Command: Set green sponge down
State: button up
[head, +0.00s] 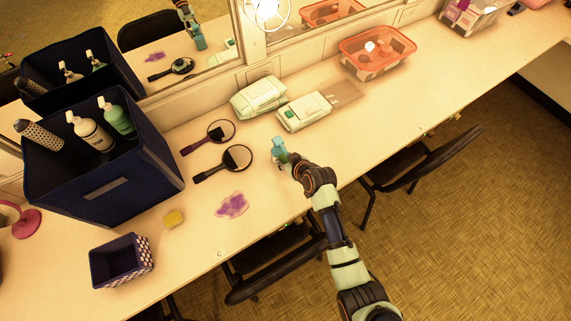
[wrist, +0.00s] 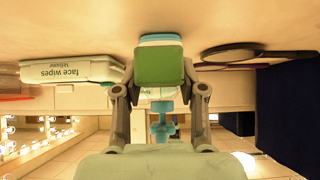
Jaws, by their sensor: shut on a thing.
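The green sponge (wrist: 160,66) shows as a green block between the fingertips of my gripper (wrist: 160,72) in the wrist view, and the gripper is shut on it.
Two dark hand mirrors (head: 236,158) lie left of the gripper. Wipes packs (head: 303,112) lie behind it. A navy bin (head: 70,175) holds bottles. Counter right of the gripper is clear.

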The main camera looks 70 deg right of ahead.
jog(key=shift+a+f, duration=0.15)
jog(key=shift+f, duration=1.4)
jog(key=shift+f, duration=0.2)
jog(key=o, duration=0.9)
jog(key=shift+r, duration=0.15)
jog(key=shift+a+r, duration=0.1)
jog(key=shift+r, duration=0.15)
jog(key=p+v, duration=0.1)
jog(key=v, duration=1)
jog(key=shift+s+a+r, duration=0.15)
jog(key=shift+s, duration=0.05)
